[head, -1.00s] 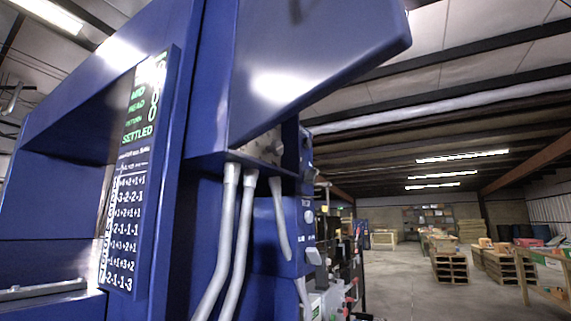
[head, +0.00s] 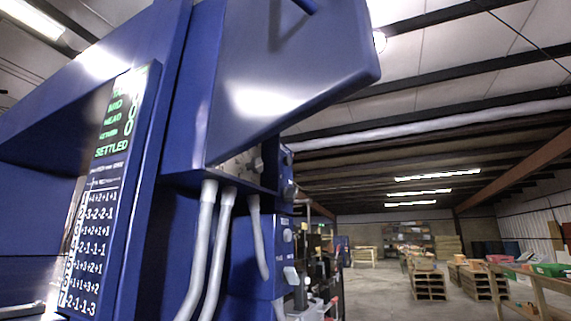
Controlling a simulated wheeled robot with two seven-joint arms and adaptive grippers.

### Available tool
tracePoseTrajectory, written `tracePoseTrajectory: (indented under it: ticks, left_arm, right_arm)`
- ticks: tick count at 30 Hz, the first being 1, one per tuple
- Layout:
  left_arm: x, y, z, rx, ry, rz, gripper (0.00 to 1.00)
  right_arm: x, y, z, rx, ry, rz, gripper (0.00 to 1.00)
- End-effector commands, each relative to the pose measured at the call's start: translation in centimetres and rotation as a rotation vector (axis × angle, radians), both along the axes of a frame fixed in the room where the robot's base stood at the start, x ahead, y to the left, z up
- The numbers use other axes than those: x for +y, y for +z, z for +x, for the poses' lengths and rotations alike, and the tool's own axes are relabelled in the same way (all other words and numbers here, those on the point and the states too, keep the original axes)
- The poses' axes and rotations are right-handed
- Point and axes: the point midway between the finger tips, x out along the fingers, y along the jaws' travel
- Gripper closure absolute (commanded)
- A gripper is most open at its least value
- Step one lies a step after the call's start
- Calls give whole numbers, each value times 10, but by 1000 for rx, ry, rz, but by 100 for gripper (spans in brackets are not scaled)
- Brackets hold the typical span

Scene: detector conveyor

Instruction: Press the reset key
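A large blue machine (head: 175,120) fills the left and middle of the head view. Its panel shows green text, with "SETTLED" readable (head: 113,148), above a white number table (head: 88,245). On its right side is a blue box (head: 262,250) with a pale round button (head: 287,236) and a pale square switch or key (head: 291,275). Any labels there are too small to read, so I cannot tell which one is the reset key. Neither of my grippers is in view.
Grey conduits (head: 222,245) run down the machine's side. A blue hood (head: 285,70) juts out to the right above them. Shelving with mixed items (head: 325,270) stands behind the box. Open floor (head: 385,290) lies to the right, with pallets (head: 428,285) and a wooden table (head: 525,280) beyond.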

Motion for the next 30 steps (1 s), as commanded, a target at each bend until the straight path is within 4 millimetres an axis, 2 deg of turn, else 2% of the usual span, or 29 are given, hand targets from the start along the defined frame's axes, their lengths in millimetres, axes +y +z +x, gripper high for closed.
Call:
tracePoseTrajectory:
  ticks: [11, 20, 30]
  left_arm:
    - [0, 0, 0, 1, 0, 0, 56]
    - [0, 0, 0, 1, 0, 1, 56]
    - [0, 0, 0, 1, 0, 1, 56]
  right_arm:
    - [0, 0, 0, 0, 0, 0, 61]
    - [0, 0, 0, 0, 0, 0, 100]
    - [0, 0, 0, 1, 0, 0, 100]
